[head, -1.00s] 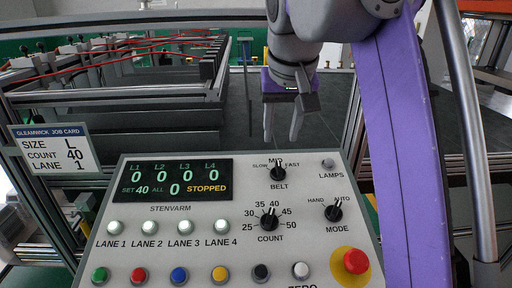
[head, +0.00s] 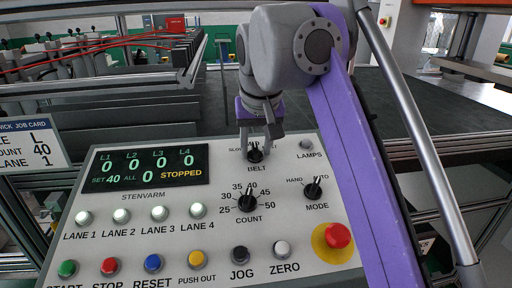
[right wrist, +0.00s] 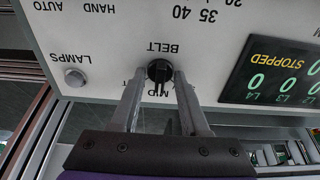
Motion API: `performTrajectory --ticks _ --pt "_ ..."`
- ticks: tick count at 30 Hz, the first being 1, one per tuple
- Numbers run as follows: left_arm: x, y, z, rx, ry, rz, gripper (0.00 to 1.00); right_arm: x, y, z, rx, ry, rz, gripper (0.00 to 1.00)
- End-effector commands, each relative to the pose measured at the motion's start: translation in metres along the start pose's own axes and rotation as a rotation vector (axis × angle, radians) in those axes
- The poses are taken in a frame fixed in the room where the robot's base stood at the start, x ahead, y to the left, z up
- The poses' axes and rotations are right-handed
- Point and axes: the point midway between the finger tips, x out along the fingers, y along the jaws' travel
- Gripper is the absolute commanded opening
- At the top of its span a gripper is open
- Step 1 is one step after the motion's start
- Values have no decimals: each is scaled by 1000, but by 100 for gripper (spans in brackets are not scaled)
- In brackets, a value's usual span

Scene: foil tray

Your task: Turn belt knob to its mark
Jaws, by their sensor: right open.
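The black belt knob (head: 255,155) sits at the top of the sloped grey control panel (head: 120,225), above the label BELT. My right gripper (head: 257,142) is at the knob, its fingers pointing down at the panel. In the right wrist view the open fingers (right wrist: 160,85) stand one on each side of the belt knob (right wrist: 159,72), with a gap visible beside it; contact is not clear. The knob's pointer appears to face about MID, whose lettering shows between the fingers. In the head view the gripper covers most of the scale. My left gripper is not in view.
The count knob (head: 247,201), mode knob (head: 313,188) and red stop button (head: 337,236) are lower on the panel. The display (head: 152,164) reads STOPPED. A job card (head: 30,143) hangs at the left. Dark belt lanes lie behind the panel.

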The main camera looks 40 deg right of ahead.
Motion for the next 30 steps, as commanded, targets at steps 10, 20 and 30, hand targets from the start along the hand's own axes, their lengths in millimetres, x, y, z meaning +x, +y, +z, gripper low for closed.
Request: performTrajectory --ticks 10,20,30 --pt "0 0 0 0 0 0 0 -1 0 0 0 0 0 7" --pt "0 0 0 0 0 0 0 -1 0 0 -1 0 0 0" --pt "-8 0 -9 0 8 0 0 -2 0 -1 -85 1 -9 0"
